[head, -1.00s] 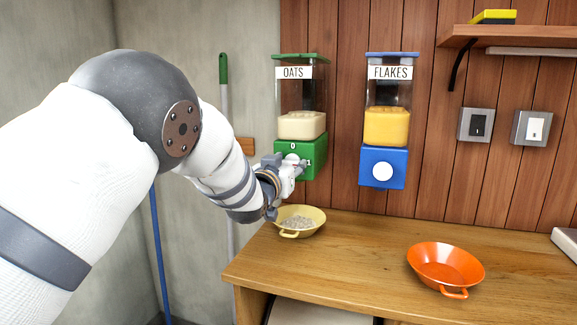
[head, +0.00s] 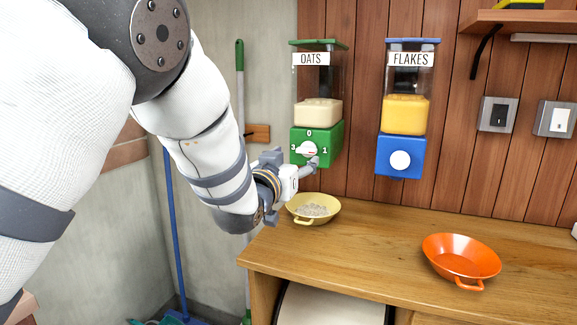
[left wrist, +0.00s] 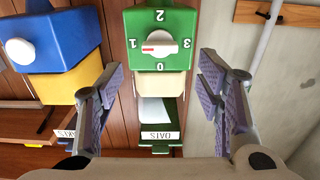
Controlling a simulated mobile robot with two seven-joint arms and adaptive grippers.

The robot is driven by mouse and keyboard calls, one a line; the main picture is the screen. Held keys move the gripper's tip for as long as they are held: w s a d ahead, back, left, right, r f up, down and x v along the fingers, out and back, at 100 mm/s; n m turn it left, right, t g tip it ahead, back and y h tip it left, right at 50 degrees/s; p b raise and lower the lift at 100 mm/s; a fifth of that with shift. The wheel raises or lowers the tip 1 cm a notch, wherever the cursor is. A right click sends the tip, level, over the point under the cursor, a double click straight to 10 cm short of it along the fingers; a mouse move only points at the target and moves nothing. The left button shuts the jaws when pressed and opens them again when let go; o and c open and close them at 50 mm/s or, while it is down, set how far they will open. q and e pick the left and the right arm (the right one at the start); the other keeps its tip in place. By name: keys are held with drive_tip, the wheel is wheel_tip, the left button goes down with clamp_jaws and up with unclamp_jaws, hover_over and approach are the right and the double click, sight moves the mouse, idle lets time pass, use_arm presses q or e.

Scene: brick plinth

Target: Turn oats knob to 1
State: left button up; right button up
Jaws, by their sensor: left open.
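The oats dispenser (head: 317,132) hangs on the wood wall, with a green box and a white knob (head: 306,149) on its front. In the left wrist view, which shows it upside down, the knob (left wrist: 160,46) has a red mark pointing at the 1. The digits 0, 1, 2 and 3 stand around it. My left gripper (head: 293,164) is open and empty, just in front of and below the knob, apart from it. Its spread fingers (left wrist: 162,88) also show in the left wrist view. My right gripper is not in view.
A yellow bowl (head: 328,221) holding oats stands on the wooden counter (head: 380,245) under the oats dispenser. The blue flakes dispenser (head: 401,158) hangs to the right. An orange bowl (head: 458,245) stands at the right, with clear counter between the bowls.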

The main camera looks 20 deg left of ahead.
use_arm(q)
drive_tip(key=s, duration=0.4)
drive_tip(key=shift+s, duration=0.15)
drive_tip(key=g, duration=0.3)
hover_over(273, 268)
drive_tip(key=shift+y, duration=0.3)
drive_tip(key=f, duration=1.2)
drive_tip(key=shift+d+f, duration=0.1)
drive_tip(key=shift+d, duration=0.3)
drive_tip(key=s+f+g, duration=0.1)
drive_tip(key=f, duration=0.1)
drive_tip(key=s+f, duration=0.1)
drive_tip(key=f, duration=0.2)
drive_tip(key=s+f+g, duration=0.1)
drive_tip(key=f, duration=0.2)
drive_tip(key=shift+s+a+n+g, duration=0.2)
drive_tip(key=shift+a+n+g, duration=0.1)
drive_tip(key=shift+a, duration=0.05)
drive_tip(key=s+a+f+g, duration=0.1)
drive_tip(key=s+f+g, duration=0.8)
drive_tip(key=s+f, duration=1.35)
drive_tip(key=s+f+g, duration=0.1)
drive_tip(key=s+g, duration=0.3)
drive_tip(key=s, duration=1.4)
drive_tip(key=shift+g, duration=0.4)
